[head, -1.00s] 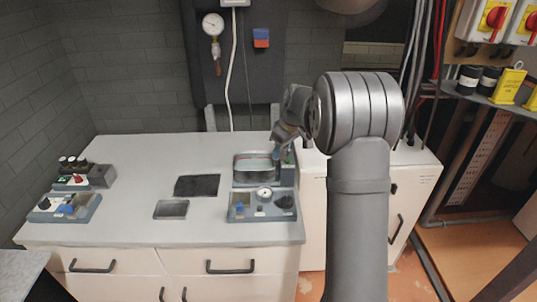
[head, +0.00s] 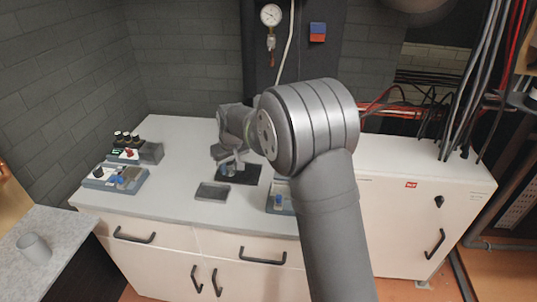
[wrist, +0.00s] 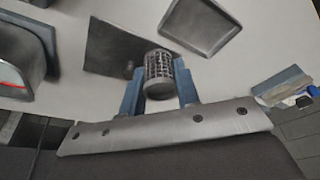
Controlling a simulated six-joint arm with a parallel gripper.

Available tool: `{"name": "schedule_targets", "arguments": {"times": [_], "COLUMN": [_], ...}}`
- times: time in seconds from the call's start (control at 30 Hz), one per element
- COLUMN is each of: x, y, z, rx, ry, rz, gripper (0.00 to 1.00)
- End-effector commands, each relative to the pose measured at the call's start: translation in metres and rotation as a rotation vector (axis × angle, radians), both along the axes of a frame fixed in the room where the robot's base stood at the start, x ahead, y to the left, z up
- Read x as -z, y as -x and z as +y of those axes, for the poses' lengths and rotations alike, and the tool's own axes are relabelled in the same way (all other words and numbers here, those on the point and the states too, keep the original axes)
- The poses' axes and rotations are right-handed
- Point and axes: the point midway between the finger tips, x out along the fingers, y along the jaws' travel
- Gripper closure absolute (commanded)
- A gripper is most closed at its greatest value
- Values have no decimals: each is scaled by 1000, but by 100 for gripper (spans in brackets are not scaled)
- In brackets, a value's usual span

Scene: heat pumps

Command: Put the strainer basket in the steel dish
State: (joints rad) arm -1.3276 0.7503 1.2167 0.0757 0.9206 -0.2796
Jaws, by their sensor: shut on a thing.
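The strainer basket (wrist: 158,72) is a small grey mesh cylinder, seen in the wrist view. My gripper (wrist: 158,84) is shut on it, with one blue finger on each side. In the head view, my gripper (head: 229,170) is over the dark mat on the counter; the basket is too small to make out there. The steel dish (head: 212,191) is a shallow, empty, square tray in front of the mat. It also shows at the top of the wrist view (wrist: 202,26), apart from the basket.
The dark mat (wrist: 108,48) lies flat under the basket. Blue-grey control units (head: 117,178) sit at the counter's left end. A panel (head: 279,198) is partly hidden by my arm. A cup (head: 34,249) stands on a side table.

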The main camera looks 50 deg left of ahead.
Motion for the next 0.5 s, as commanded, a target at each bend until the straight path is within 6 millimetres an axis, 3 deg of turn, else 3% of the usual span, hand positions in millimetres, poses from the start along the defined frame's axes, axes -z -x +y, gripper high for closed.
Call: {"name": "schedule_targets", "arguments": {"times": [0.03,0.2,0.5], "x": [3,8,18], "y": [19,55,65], "z": [5,13,16], "rx": [-7,-4,-2], "ry": [-1,-7,-10], "rz": [-1,1,1], "gripper": [93,93,93]}}
